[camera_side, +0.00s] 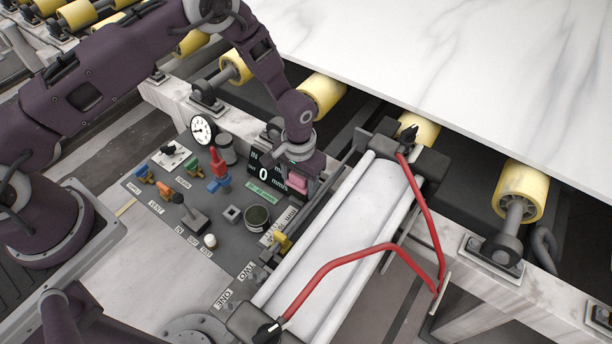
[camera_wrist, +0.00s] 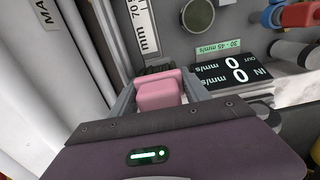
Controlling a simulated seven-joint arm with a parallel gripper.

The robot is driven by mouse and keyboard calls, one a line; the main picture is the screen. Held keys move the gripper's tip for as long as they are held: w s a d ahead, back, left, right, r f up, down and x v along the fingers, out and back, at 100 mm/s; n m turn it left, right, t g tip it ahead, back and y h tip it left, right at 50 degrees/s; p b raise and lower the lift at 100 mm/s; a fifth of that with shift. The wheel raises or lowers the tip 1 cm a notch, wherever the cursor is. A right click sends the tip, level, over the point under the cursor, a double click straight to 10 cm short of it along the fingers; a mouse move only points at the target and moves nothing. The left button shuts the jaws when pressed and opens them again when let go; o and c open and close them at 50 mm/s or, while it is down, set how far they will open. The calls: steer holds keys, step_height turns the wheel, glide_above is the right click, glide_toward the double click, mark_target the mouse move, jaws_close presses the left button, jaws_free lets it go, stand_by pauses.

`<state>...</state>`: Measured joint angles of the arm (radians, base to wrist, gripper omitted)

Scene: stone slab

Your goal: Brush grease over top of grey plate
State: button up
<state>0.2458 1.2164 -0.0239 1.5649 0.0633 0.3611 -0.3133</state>
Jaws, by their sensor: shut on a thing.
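My gripper (camera_side: 300,174) is shut on a pink-handled brush (camera_side: 297,182), just right of the speed display. In the wrist view the pink handle (camera_wrist: 158,92) sits between both fingers of the gripper (camera_wrist: 160,95), with dark bristles (camera_wrist: 154,71) at its far side. A round dark pot with a greenish-grey fill (camera_side: 258,216) stands on the panel, below and left of the gripper; it also shows at the top of the wrist view (camera_wrist: 197,14). A small grey square piece (camera_side: 232,213) lies left of the pot; I cannot tell whether it is the grey plate.
The control panel (camera_side: 150,192) carries a dial (camera_side: 203,130), a red lever (camera_side: 217,160) and several coloured knobs. The display (camera_side: 264,172) reads zero. A white roller unit with a red bar (camera_side: 345,258) stands close right. A marble slab (camera_side: 450,60) rests on yellow rollers behind.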

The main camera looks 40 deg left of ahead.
mark_target(296, 178)
steer(key=shift+s, duration=0.85)
steer(key=shift+r, duration=3.3)
steer(key=shift+f, duration=0.15)
steer(key=shift+f, duration=2.7)
steer(key=shift+w+f, duration=0.35)
steer(key=shift+f, duration=0.3)
steer(key=shift+w+f, duration=0.3)
steer(key=shift+f, duration=0.35)
steer(key=shift+c, duration=0.6)
steer(key=shift+w, duration=3.4)
steer(key=shift+s, duration=3.9)
steer(key=shift+s+r, duration=0.15)
steer(key=shift+r, duration=4)
